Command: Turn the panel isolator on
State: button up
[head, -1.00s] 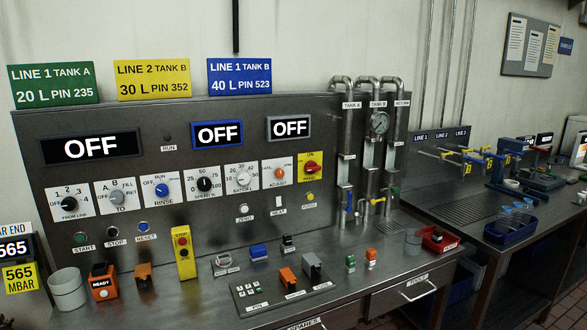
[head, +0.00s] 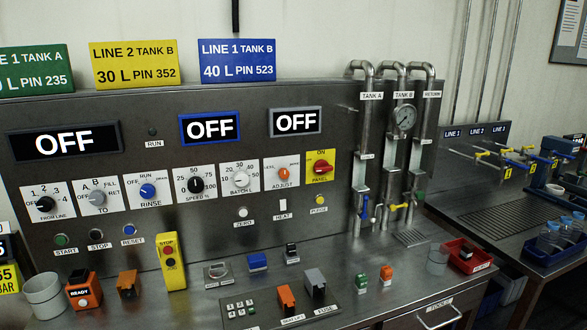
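The panel isolator (head: 320,168) is a red rotary handle on a yellow plate, at the right end of the knob row on the grey control panel. The plate reads ON at the top and PANEL below. The handle lies roughly level, not pointing up at ON. The three displays, one black-framed (head: 63,141), one blue-framed (head: 210,128) and one grey-framed (head: 296,122), all read OFF. My gripper is not in the head view.
Pipes with a gauge (head: 404,119) stand right of the isolator. On the bench below are a yellow stop box (head: 172,262), a keypad (head: 241,309), orange and grey blocks, and a red tray (head: 467,256). Space directly before the isolator is clear.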

aim_at(321, 167)
jog(key=u, duration=0.35)
jog(key=i, duration=0.6)
jog(key=u, duration=0.7)
jog(key=i, duration=0.45)
jog(key=u, duration=0.3)
